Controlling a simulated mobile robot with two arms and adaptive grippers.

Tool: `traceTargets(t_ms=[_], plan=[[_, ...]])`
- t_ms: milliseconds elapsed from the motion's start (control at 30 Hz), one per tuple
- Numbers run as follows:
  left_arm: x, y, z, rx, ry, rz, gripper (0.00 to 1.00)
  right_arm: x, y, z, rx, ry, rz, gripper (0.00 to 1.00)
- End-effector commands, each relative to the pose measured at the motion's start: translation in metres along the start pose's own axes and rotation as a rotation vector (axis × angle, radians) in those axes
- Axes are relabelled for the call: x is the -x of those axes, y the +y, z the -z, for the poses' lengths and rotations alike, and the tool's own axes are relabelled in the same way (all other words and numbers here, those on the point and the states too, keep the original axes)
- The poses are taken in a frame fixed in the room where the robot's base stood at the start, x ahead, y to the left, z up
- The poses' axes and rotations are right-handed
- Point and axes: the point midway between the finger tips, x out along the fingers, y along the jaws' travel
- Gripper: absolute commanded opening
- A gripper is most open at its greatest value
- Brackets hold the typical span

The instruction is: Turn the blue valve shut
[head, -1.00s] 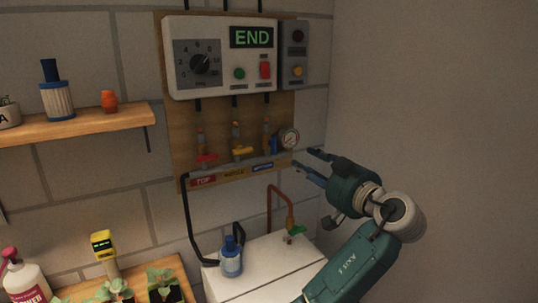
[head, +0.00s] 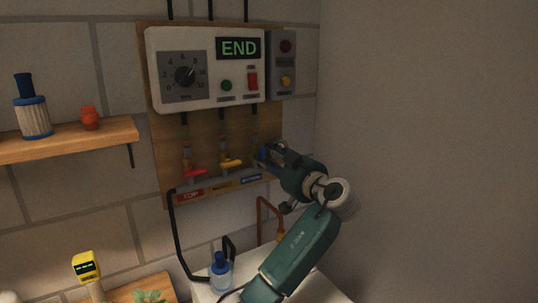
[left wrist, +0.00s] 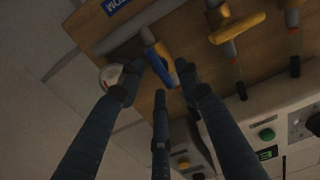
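The blue valve handle (left wrist: 162,66) shows in the left wrist view, on its brass fitting, lying roughly along its pipe. In the head view only a bit of the blue handle (head: 262,155) shows beside my fingers. My right gripper is not in view.
The yellow valve (head: 231,163) and red valve (head: 194,172) sit left of the blue one, their handles crosswise. A pressure gauge (left wrist: 111,76) is close beside my fingers. The control box (head: 205,95) reads END above. A blue-capped bottle (head: 221,272) stands below.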

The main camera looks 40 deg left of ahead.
Motion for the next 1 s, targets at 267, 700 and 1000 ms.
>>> traceTargets(t_ms=[267,700,1000], plan=[[-0.003,0.000,-0.001,0.000,-0.001,0.000,0.34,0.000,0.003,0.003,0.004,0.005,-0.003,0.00],[-0.002,0.000,-0.001,-0.005,-0.001,0.000,0.00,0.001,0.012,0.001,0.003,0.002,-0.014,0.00],[-0.002,0.001,-0.001,-0.106,0.000,0.000,0.00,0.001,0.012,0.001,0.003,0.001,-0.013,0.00]])
